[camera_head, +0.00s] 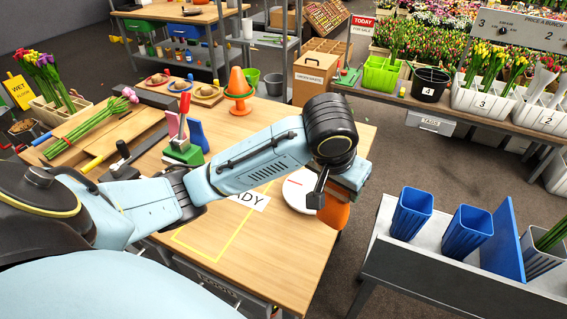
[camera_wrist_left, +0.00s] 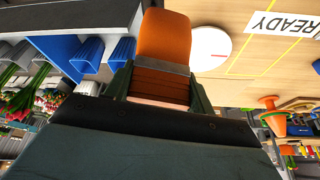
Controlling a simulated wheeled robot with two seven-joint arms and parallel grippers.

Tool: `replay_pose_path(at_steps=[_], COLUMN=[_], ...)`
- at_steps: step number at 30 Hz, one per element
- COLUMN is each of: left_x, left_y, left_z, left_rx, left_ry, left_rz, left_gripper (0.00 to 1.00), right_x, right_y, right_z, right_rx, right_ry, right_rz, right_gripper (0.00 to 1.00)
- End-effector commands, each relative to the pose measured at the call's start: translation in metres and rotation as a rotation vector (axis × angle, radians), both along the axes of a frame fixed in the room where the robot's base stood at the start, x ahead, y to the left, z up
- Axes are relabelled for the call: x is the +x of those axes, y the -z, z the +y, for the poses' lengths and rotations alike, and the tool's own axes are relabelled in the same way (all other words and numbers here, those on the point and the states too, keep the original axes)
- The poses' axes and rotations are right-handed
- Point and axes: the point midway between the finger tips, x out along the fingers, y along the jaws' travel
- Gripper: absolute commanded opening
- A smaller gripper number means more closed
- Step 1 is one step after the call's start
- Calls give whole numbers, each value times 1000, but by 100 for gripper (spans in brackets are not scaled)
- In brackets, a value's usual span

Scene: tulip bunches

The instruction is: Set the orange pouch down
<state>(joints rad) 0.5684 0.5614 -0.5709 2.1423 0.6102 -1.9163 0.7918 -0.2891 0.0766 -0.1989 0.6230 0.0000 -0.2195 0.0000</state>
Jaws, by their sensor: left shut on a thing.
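My left gripper (camera_head: 337,197) is shut on the orange pouch (camera_head: 335,214), just off the right edge of the white disc in the picture. In the left wrist view the pouch (camera_wrist_left: 165,38) stands out from between the two green fingers of the gripper (camera_wrist_left: 160,88). A white round disc (camera_head: 297,192) lies on the wooden table (camera_head: 285,255). My wrist hides part of the pouch in the head view. My right gripper is not in view.
A yellow outlined area (camera_head: 215,250) with a READY label (camera_head: 252,199) is on the table. An orange cone (camera_head: 238,84) stands at the back. A red, green and blue stand (camera_head: 183,150) is behind my arm. Blue cups (camera_head: 411,212) stand on a grey bench at right.

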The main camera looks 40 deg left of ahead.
Motion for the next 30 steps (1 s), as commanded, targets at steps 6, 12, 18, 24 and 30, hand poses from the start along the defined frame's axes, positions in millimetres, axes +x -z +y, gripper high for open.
replay_pose_path(at_steps=[6,12,18,24,30], left_x=[53,103,129,133,133], left_y=[-1,2,0,27,59], left_z=[29,87,133,143,142], left_rx=[12,8,3,2,1], left_ry=[-36,-132,-206,-223,-222], left_rz=[25,22,-1,-3,-5], left_gripper=[30,30,30,30,30], right_x=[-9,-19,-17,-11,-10], right_y=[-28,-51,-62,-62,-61], right_z=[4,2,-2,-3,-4], right_rx=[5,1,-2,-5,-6], right_ry=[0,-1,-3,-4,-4], right_rz=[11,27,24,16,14], right_gripper=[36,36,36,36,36])
